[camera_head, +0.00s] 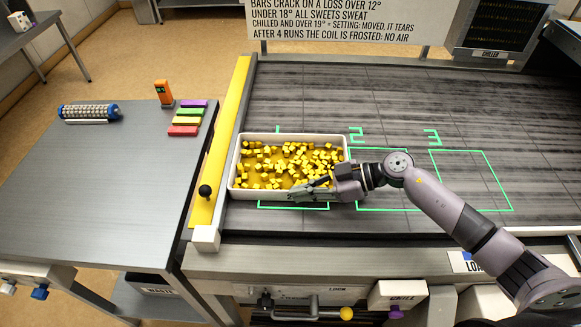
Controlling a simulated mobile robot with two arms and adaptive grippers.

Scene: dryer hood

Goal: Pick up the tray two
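A white rectangular tray (236,178) full of yellow cubes lies on the dark surface, over the green outline marked 1. A small mark that looks like a 2 shows on its front wall near the gripper. My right gripper (306,192) comes in from the right and is at the tray's front rim, right of its middle. Its fingers overlap the rim in the picture. Whether they are closed on the wall is too small to tell. My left gripper is not in view.
Green outlines marked 2 (378,150) and 3 (470,152) are to the right, partly behind my arm. A yellow bar (236,100) with a black knob (205,191) runs left of the tray. A side table (100,200) holds a cylinder (88,111), an orange device (163,92) and coloured blocks (188,120).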

